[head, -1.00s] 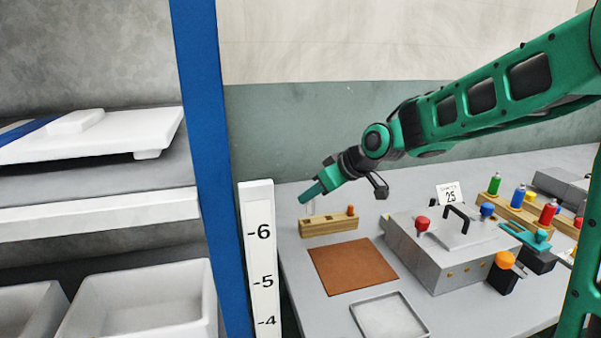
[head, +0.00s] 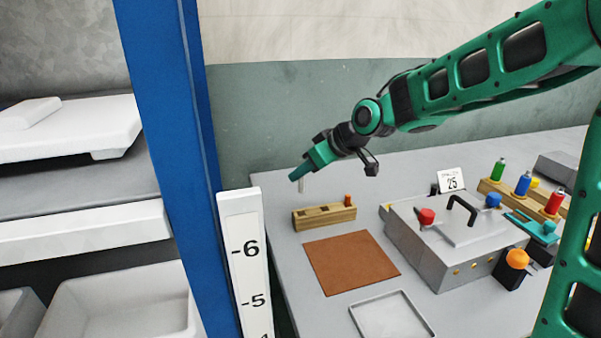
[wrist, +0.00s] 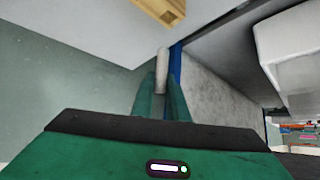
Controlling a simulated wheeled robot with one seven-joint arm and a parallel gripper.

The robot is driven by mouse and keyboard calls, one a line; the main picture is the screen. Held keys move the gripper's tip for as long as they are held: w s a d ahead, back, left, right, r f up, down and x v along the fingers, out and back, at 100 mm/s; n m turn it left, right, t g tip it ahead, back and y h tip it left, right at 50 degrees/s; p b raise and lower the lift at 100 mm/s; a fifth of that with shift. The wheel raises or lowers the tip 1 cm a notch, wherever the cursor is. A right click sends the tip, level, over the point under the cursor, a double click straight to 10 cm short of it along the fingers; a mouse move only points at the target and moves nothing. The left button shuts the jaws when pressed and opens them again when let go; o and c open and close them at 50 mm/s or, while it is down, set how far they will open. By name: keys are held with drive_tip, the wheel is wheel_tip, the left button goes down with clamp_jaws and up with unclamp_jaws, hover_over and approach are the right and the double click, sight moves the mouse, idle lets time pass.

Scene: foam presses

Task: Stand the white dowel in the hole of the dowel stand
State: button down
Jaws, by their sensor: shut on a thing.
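My gripper (head: 299,172) is in the air above and behind the left part of the wooden dowel stand (head: 318,222). It is shut on the white dowel (head: 302,184), which hangs down below the fingers in the head view. In the wrist view the dowel (wrist: 161,68) sticks out from between the two green fingers (wrist: 160,92). The stand is a wooden block with dark openings along its top and an orange-brown peg (head: 348,199) upright at its right end. In the wrist view a part of the stand (wrist: 162,10) shows at the top edge, apart from the dowel.
A brown mat (head: 350,262) and a shallow tray (head: 392,318) lie in front of the stand. A grey press (head: 455,250) with a black handle stands to the right. Coloured bottles (head: 523,185) stand in a wooden rack behind it. A blue post (head: 170,130) and a numbered white gauge (head: 245,270) are at left.

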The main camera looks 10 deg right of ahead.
sight(301, 191)
drive_tip(key=shift+f, duration=2.85)
drive_tip(key=shift+s+f, duration=0.1)
drive_tip(key=shift+f, duration=2)
drive_tip(key=c, duration=1.7)
unclamp_jaws()
drive_tip(key=shift+o, duration=0.2)
drive_tip(key=v, duration=1)
drive_tip(key=shift+d+r, duration=0.2)
drive_tip(key=shift+s, duration=0.15)
